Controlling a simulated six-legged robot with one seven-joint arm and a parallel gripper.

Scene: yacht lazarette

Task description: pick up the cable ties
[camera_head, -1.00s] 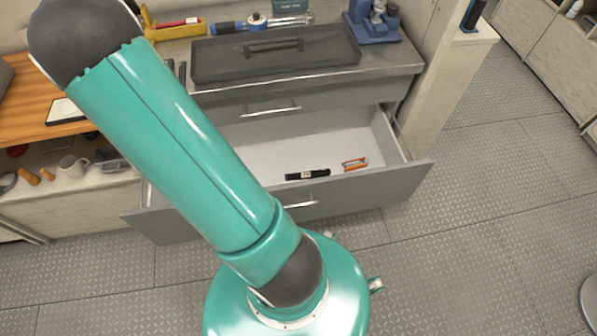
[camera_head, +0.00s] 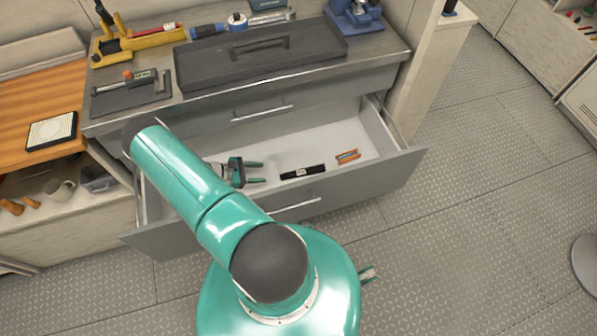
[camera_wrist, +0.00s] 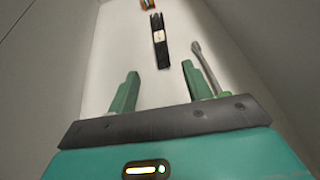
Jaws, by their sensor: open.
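The cable ties appear to be the black bundle with a pale band (camera_head: 302,172), lying on the white floor of the open drawer (camera_head: 345,140). In the wrist view the bundle (camera_wrist: 159,50) lies lengthwise ahead, its near end roughly in line with the gap between the fingertips. My gripper (camera_head: 262,172) is in the drawer area, left of the bundle, its fingers pointing right towards it. In the wrist view my gripper (camera_wrist: 160,72) is open, with nothing held between its green fingers.
An orange item (camera_head: 347,156) lies right of the bundle. A slim metal tool (camera_wrist: 205,66) lies beside the right finger in the wrist view. Drawer walls (camera_head: 384,190) rise around this space. A dark lidded tray (camera_head: 215,62) sits on the counter above.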

